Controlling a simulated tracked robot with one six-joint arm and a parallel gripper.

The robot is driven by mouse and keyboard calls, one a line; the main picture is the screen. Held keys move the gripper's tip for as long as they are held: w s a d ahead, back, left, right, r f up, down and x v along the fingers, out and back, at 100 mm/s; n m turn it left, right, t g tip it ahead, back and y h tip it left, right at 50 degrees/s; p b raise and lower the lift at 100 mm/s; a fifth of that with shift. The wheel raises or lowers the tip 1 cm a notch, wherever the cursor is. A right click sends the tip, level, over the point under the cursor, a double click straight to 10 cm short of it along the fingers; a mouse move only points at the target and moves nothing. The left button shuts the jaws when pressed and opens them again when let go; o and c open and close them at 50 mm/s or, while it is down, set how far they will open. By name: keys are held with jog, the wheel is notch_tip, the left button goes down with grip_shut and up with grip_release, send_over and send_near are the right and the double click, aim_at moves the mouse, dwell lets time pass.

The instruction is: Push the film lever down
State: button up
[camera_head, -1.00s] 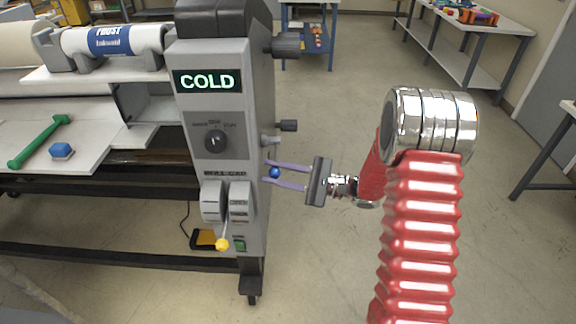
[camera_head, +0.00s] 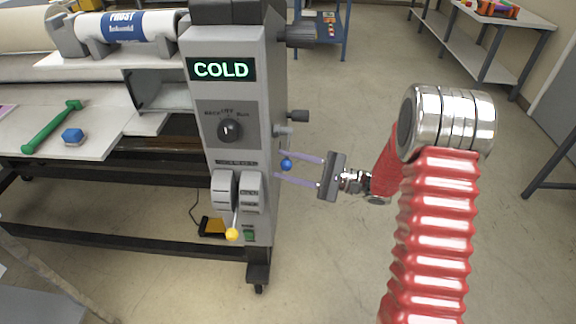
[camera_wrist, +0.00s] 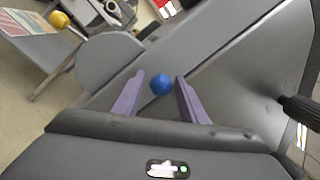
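A lever with a blue ball knob (camera_head: 286,164) sticks out from the right side of the laminator's grey end cabinet (camera_head: 238,100). A second lever with a yellow ball knob (camera_head: 232,234) is low on the cabinet's front. I cannot read which one is the film lever. My gripper (camera_head: 277,164) is at the cabinet's right side, its purple fingers pointing left with the blue knob between them. In the wrist view the blue knob (camera_wrist: 160,84) lies between the open fingers (camera_wrist: 158,88), with a gap on both sides.
Dark side handles (camera_head: 299,116) stick out above my gripper.

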jog(key=shift+o, duration=0.9)
jog(key=shift+f, duration=0.15)
jog(key=shift+a, duration=0.1)
jog(key=v, duration=1.4)
jog(key=shift+w, duration=0.15)
